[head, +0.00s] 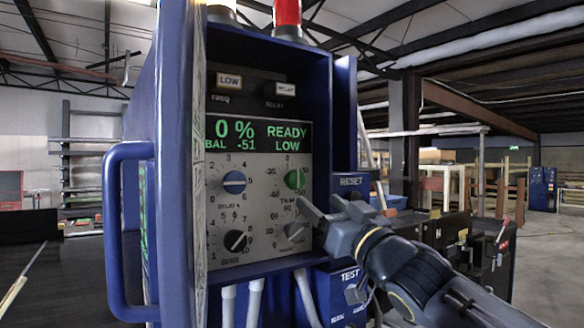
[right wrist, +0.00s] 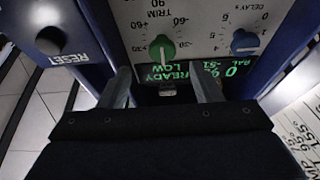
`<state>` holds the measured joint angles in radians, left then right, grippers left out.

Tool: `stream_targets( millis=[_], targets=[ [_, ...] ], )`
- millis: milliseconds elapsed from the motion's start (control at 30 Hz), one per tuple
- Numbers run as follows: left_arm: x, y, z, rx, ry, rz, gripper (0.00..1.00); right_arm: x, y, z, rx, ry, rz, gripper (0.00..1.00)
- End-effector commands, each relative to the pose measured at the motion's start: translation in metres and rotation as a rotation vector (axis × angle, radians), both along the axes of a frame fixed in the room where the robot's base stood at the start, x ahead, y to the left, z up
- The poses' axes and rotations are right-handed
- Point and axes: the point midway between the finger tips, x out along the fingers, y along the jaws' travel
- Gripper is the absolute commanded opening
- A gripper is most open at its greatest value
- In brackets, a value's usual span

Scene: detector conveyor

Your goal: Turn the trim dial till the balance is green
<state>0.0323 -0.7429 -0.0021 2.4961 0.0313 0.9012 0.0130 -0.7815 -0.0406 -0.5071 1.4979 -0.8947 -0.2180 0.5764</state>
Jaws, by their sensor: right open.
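The green trim dial (head: 295,179) is at the upper right of the grey dial panel, inside the blue cabinet. It also shows in the right wrist view (right wrist: 162,47), upside down, ahead of the gap between my fingers. The display (head: 258,135) above it reads 0 %, BAL -51, READY and LOW, in green letters. My right gripper (head: 323,208) is open and empty, just below and right of the trim dial. In the right wrist view its two fingers (right wrist: 163,82) stand apart, with the dial beyond the tips, and I see no contact. My left gripper is not in view.
A blue delay dial (head: 234,182) and a black dial (head: 235,241) sit left of the trim dial; another dial (head: 294,231) is below it. The RESET button (right wrist: 50,40) is on the cabinet's right side. The open door with a blue handle (head: 112,230) stands at the left.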

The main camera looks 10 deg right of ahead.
Motion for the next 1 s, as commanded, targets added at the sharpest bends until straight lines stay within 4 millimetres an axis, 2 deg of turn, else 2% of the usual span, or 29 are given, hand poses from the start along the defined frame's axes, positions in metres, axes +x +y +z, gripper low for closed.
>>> stream_targets(
  millis=[167,400,533,900,933,1000],
  targets=[
    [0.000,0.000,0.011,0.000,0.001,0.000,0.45,0.013,0.009,0.014,-0.010,-0.015,0.007,0.59],
    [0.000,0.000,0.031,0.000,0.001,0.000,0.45,0.047,0.021,0.029,-0.011,-0.014,0.005,0.59],
    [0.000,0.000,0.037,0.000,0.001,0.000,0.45,0.060,0.025,0.034,-0.008,-0.015,0.004,0.59],
    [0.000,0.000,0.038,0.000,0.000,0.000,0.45,0.067,0.027,0.034,-0.005,-0.016,0.006,0.59],
    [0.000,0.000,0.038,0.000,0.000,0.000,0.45,0.067,0.027,0.034,-0.005,-0.016,0.006,0.57],
    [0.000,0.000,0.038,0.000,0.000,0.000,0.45,0.067,0.027,0.034,-0.005,-0.016,0.006,0.48]
  ],
)
